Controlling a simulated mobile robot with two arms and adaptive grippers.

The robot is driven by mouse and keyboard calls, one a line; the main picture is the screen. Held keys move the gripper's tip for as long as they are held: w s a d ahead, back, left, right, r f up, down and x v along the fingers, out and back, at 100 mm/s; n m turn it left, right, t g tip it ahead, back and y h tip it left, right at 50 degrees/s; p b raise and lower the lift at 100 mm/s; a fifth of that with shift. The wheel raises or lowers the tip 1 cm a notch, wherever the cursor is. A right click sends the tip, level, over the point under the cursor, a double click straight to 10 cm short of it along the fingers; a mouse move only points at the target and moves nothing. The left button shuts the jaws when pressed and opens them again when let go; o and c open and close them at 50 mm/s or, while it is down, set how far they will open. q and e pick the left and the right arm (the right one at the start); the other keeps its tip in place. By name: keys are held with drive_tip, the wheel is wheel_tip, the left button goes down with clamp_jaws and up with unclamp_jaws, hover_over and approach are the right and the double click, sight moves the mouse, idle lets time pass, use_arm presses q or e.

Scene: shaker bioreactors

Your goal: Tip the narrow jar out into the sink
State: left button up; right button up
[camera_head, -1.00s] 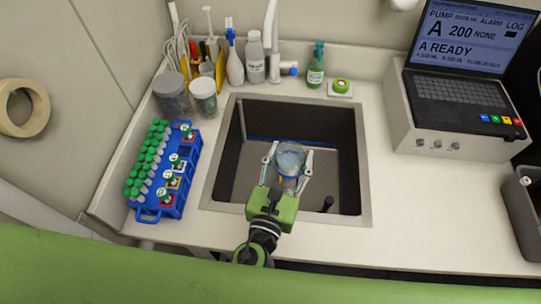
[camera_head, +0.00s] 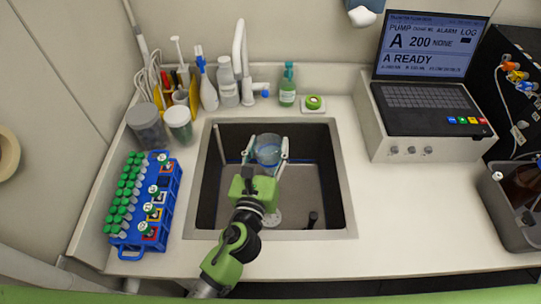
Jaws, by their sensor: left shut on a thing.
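The narrow jar (camera_head: 268,151), clear with a bluish tint, is held over the dark sink (camera_head: 325,180) in the middle of the view. My left gripper (camera_head: 266,158) is shut on it, one finger on each side. The jar looks tilted, with its side now showing more. I cannot tell whether anything is still inside it. My right gripper is not in view.
A blue rack (camera_head: 130,238) of green-capped tubes stands left of the sink. A pump with a laptop-like screen (camera_head: 428,45) is at right.

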use_arm(q)
drive_tip(key=a+f+n+b, duration=0.1)
drive_tip(key=n+b, duration=0.1)
drive_tip(key=n, duration=0.2)
drive_tip(key=a+f+n+b, duration=0.1)
drive_tip(key=n+b, duration=0.2)
drive_tip(key=a+f+n+b, duration=0.1)
drive_tip(key=n+b, duration=0.2)
drive_tip(key=n, duration=0.1)
drive_tip(key=shift+w+a+n+h, duration=0.1)
drive_tip(key=shift+w+n+h, duration=0.2)
drive_tip(key=shift+h, duration=0.1)
wheel_tip(320, 180, down, 3)
drive_tip(key=n, duration=1)
drive_tip(key=shift+s+f+t+b, duration=0.1)
drive_tip(key=shift+t+b, duration=0.3)
